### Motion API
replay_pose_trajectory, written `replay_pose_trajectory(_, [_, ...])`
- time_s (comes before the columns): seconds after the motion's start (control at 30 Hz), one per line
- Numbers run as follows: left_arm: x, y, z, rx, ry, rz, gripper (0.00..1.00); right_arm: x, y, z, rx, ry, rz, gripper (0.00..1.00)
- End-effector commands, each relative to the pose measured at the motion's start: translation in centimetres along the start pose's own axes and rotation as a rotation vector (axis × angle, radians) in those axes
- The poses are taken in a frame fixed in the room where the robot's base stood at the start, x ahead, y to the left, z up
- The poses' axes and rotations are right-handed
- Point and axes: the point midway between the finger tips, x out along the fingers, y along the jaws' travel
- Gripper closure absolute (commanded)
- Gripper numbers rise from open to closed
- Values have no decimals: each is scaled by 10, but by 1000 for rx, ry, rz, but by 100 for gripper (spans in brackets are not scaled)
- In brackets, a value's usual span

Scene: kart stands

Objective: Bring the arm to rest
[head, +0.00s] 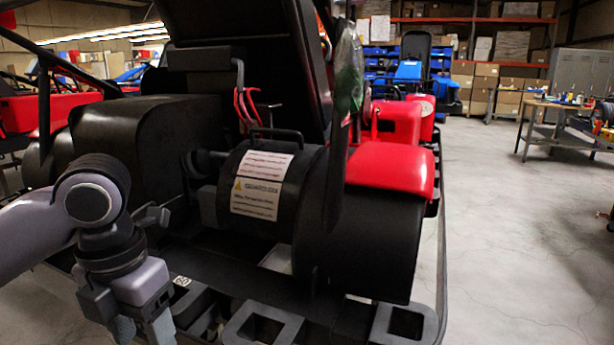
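My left arm comes in from the left edge, and its gripper (142,328) points down at the bottom left, in front of the kart's rear. The fingertips run to the bottom edge of the picture, so I cannot tell how far apart they are. I see nothing held in it. The kart's black engine cover (262,190) with white warning labels is just to the right of the arm. I cannot tell whether the gripper touches the kart's black rear frame (255,325). My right gripper is out of view.
A black rear wheel (362,240) sits under a red fender (392,166). A black seat (250,60) rises above the engine. Open grey floor (500,240) lies to the right. Beyond are a workbench (555,112), a blue kart (410,70) and shelves with boxes (485,85).

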Motion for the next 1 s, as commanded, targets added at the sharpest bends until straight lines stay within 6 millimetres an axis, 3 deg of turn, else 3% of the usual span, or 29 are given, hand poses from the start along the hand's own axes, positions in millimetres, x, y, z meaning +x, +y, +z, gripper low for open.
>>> replay_pose_trajectory(0.27, [62,-41,2,-328,-51,-103,41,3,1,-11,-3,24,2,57])
replay_pose_trajectory(0.6, [125,-85,-9,-914,-70,-310,41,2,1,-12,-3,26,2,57])
replay_pose_trajectory(0.8, [154,-98,-23,-1327,-34,-428,41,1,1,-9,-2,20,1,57])
replay_pose_trajectory(1.0, [182,-97,-44,-1794,19,-516,41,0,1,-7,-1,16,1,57])
